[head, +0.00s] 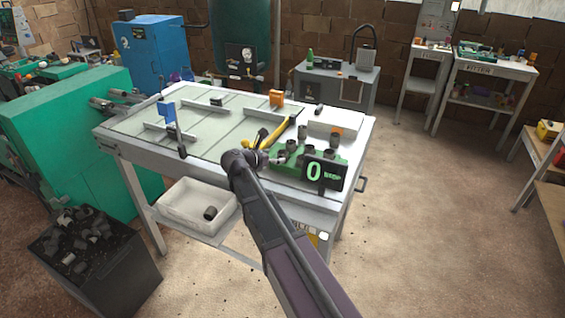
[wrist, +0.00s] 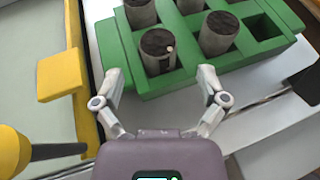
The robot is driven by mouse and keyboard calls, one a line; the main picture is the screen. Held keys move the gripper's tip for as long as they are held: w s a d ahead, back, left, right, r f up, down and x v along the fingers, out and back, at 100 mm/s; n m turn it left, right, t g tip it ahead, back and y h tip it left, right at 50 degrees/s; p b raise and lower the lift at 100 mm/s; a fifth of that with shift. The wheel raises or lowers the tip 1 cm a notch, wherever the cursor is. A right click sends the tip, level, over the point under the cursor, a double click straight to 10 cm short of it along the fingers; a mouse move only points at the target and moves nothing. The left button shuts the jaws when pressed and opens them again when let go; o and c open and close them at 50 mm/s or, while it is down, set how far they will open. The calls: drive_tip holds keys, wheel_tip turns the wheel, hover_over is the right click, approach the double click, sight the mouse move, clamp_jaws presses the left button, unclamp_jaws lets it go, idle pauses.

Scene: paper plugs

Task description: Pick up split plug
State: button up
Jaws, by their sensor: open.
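A green rack (wrist: 185,80) holds several grey paper plugs with dark tops in square pockets. The nearest plug (wrist: 158,52) in the wrist view has a dark slit down its side and a pale spot on its top rim, so it looks like the split plug. It stands upright in the front-left part of the rack. My gripper (wrist: 159,78) is open and empty, its two fingers apart just in front of this plug, one toward each side. In the head view my gripper (head: 272,159) is at the left end of the green rack (head: 338,150), partly hidden by my arm.
Another plug (wrist: 217,34) stands to the right, beside an empty pocket (wrist: 262,27). A yellow bar with a block (wrist: 60,75) lies to the left. A black counter display (head: 325,172) stands at the table's (head: 215,150) front. A white bin (head: 185,205) sits below.

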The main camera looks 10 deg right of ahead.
sight(285, 154)
drive_tip(key=shift+w+d+f, duration=0.15)
drive_tip(key=shift+w+d, duration=0.1)
drive_tip(key=shift+d, duration=0.1)
drive_tip(key=shift+b+x, duration=0.9)
drive_tip(key=shift+x, duration=1.75)
drive_tip(key=shift+w+r, duration=0.15)
drive_tip(key=shift+r, duration=0.05)
drive_tip(key=c, duration=1.1)
